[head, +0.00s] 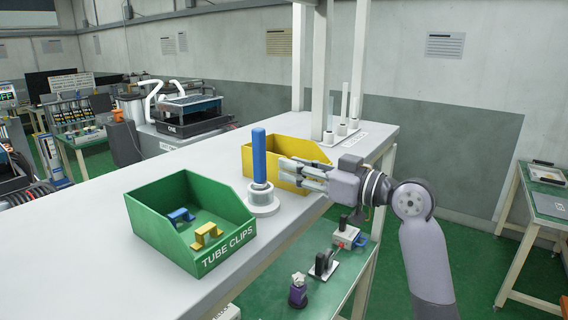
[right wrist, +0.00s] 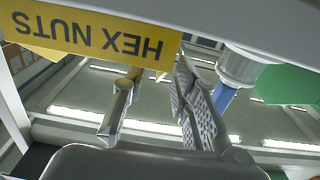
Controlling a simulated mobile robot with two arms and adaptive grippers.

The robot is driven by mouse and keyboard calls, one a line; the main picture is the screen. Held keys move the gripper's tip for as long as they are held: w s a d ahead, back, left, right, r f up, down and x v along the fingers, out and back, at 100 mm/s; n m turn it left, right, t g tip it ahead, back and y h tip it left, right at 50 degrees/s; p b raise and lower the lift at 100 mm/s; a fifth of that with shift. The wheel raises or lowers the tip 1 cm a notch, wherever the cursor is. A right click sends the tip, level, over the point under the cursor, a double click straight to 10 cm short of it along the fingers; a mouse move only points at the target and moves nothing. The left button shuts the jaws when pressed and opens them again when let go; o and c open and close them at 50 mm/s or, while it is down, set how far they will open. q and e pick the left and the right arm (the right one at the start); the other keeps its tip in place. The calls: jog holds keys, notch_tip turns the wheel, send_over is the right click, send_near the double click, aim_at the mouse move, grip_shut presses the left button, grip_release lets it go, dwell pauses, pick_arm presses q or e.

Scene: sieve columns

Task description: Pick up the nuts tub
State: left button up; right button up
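The nuts tub is the yellow open bin (head: 262,158) on the white bench, just behind the blue column in the head view. In the right wrist view its front wall, marked HEX NUTS (right wrist: 90,38), fills the upper left and appears upside down. My right gripper (head: 287,172) is at the tub's front side and hides part of it. In the right wrist view its two fingers (right wrist: 156,78) are apart, with their tips close to the tub wall. I cannot tell whether they touch it. The tub's contents are hidden. My left gripper is not in view.
A blue column on a pale round base (head: 262,198) stands close left of my right gripper. A green TUBE CLIPS bin (head: 165,222) is nearer on the bench. White posts (head: 340,132) stand behind the tub. A lower green shelf (head: 325,285) holds small items.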

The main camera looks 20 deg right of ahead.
aim_at(276, 184)
jog(key=x, duration=0.5)
jog(key=shift+a+f+p, duration=0.1)
jog(key=shift+p, duration=0.25)
jog(key=shift+c, duration=0.2)
grip_shut()
